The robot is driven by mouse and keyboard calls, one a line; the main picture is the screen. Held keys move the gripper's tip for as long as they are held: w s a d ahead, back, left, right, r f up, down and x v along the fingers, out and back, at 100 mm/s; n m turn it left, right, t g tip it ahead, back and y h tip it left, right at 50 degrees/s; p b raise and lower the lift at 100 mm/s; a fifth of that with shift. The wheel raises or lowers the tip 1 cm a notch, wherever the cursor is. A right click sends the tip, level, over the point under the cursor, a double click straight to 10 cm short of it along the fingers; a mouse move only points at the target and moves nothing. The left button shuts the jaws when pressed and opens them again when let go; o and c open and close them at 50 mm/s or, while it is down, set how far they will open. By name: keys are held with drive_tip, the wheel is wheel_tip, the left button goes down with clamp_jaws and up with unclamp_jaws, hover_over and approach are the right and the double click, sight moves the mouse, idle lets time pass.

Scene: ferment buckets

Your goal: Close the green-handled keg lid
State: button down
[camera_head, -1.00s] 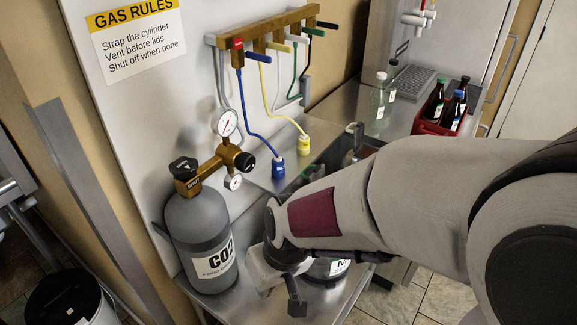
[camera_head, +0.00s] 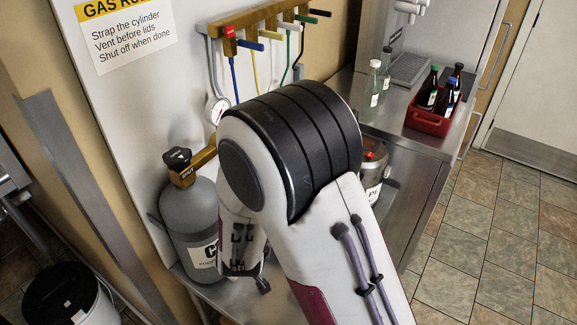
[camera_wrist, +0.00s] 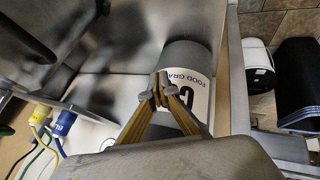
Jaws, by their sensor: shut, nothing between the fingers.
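No green-handled keg lid can be made out in either view. One grey keg (camera_head: 373,178) with a red part on top and a partly readable label stands behind my arm in the head view. Any other keg is hidden by my arm. My gripper (camera_wrist: 160,93) is shut and empty in the wrist view, its fingertips in front of the grey gas cylinder's label; I cannot tell whether they touch it. In the head view my gripper is low beside the cylinder (camera_head: 187,212), largely hidden by my arm.
Coloured hoses hang from a wooden rack (camera_head: 262,28) on the wall panel. A red crate of bottles (camera_head: 429,121) and a clear bottle (camera_head: 373,85) stand on the steel counter. Tiled floor is free at right.

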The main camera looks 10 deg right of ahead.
drive_tip(key=w+d+r+n+t+h, duration=0.25)
drive_tip(key=w+d+n+t, duration=0.2)
drive_tip(key=w, duration=0.25)
drive_tip(key=w+d+r+n+t+h, duration=0.2)
drive_tip(key=d+r+h, duration=0.3)
drive_tip(key=r, duration=0.5)
drive_tip(key=shift+w+d+n+t, duration=0.35)
drive_tip(key=shift+n+t, duration=0.1)
drive_tip(key=shift+t, duration=0.4)
drive_tip(key=shift+f, duration=0.1)
drive_tip(key=shift+x, duration=4.85)
drive_tip(key=shift+s+d+r, duration=0.3)
drive_tip(key=shift+s+d, duration=0.3)
drive_tip(key=shift+d, duration=0.1)
drive_tip(key=shift+s+d+r, duration=0.25)
drive_tip(key=shift+s+d, duration=0.3)
drive_tip(key=shift+d, duration=0.2)
